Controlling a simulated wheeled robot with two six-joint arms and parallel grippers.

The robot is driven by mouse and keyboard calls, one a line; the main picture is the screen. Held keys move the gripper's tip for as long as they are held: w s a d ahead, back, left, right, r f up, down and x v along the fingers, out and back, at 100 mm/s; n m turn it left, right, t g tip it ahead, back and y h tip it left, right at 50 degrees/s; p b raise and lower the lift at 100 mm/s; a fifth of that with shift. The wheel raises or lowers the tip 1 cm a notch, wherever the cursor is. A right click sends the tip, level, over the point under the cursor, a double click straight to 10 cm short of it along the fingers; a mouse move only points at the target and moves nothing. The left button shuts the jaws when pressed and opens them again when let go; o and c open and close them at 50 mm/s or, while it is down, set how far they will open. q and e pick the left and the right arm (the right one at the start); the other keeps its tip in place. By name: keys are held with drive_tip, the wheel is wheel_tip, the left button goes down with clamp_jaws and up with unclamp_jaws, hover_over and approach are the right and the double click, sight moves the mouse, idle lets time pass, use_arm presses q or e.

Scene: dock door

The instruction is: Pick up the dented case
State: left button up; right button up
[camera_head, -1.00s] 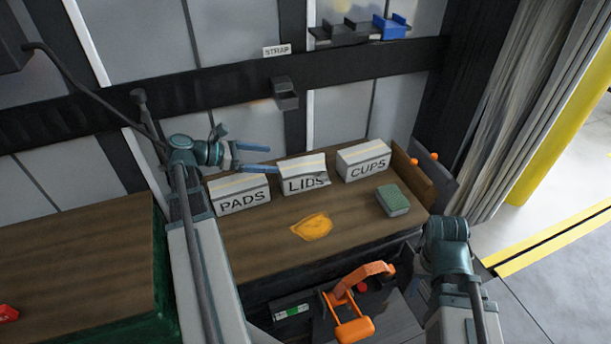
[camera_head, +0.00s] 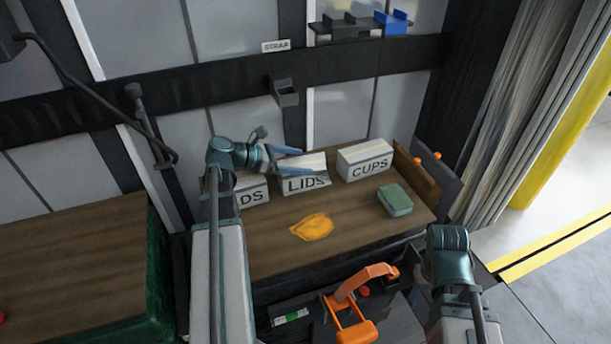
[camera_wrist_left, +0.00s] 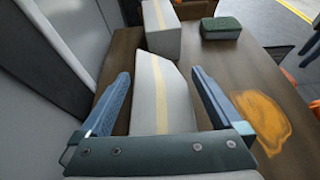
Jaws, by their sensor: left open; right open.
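Three white cases with a yellow stripe stand along the back of the wooden table. The middle case, marked LIDS (camera_head: 301,184), has a pushed-in, slanted top corner and looks like the dented one. It also shows in the left wrist view (camera_wrist_left: 150,95), between the fingers of my left gripper. My left gripper (camera_head: 303,161) is open above the LIDS case, fingers pointing right; it also shows in the left wrist view (camera_wrist_left: 160,73). I cannot tell whether the fingers touch it. My right arm is at the lower right; its gripper jaws are not visible.
The PADS case (camera_head: 255,192) is left of LIDS, partly hidden by my left arm. The CUPS case (camera_head: 365,160) is to the right. A green block (camera_head: 395,201) and an orange patch (camera_head: 311,227) lie in front. An orange-handled tool (camera_head: 352,308) is below the table edge.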

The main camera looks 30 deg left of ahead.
use_arm(q)
drive_tip(key=shift+x, duration=1.15)
clamp_jaws()
